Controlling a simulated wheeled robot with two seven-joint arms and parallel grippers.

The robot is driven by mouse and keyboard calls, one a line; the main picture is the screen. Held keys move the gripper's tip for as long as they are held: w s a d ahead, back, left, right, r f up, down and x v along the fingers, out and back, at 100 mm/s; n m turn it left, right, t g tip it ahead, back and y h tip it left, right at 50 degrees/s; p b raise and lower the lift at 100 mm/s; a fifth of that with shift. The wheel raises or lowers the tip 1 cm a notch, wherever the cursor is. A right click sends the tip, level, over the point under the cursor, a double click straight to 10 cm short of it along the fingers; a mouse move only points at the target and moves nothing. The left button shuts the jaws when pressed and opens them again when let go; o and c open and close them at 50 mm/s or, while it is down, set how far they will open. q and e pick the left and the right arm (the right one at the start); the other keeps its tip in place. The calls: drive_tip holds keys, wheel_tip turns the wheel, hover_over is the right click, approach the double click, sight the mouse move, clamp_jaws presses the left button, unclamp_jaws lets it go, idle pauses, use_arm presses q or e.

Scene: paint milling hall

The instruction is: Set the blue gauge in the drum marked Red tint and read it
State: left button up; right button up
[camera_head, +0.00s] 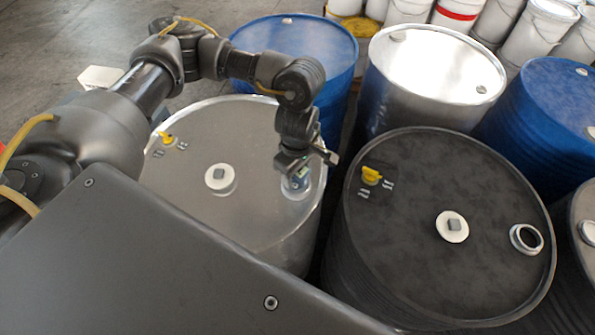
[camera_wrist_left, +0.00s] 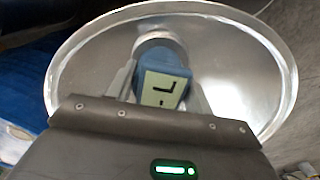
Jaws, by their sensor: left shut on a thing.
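My left gripper (camera_head: 293,163) is shut on the blue gauge (camera_head: 299,182) at the right side of the silver drum's lid (camera_head: 225,135). In the left wrist view the gauge (camera_wrist_left: 175,69) sits between the fingers, its pale display facing the camera with a dark L-shaped mark and a short dash. A round metal bung opening (camera_wrist_left: 158,43) shows right behind the gauge; I cannot tell how deep the gauge sits in it. The silver drum has a yellow pointer (camera_head: 167,138) with small labels, too small to read. My right gripper is not in view.
A black drum (camera_head: 440,185) with a yellow pointer (camera_head: 371,175) and an open bung (camera_head: 526,238) stands close on the right. Blue drums (camera_head: 295,38) and a bright metal-topped drum (camera_head: 435,65) stand behind. White pails crowd the back right. Floor is free at upper left.

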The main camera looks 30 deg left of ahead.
use_arm(q)
drive_tip(key=shift+f, duration=0.2)
drive_tip(key=o, duration=1.3)
drive_tip(key=shift+c, duration=0.2)
wheel_tip(320, 180, up, 11)
drive_tip(key=shift+f+b, duration=0.1)
drive_tip(key=shift+b, duration=0.9)
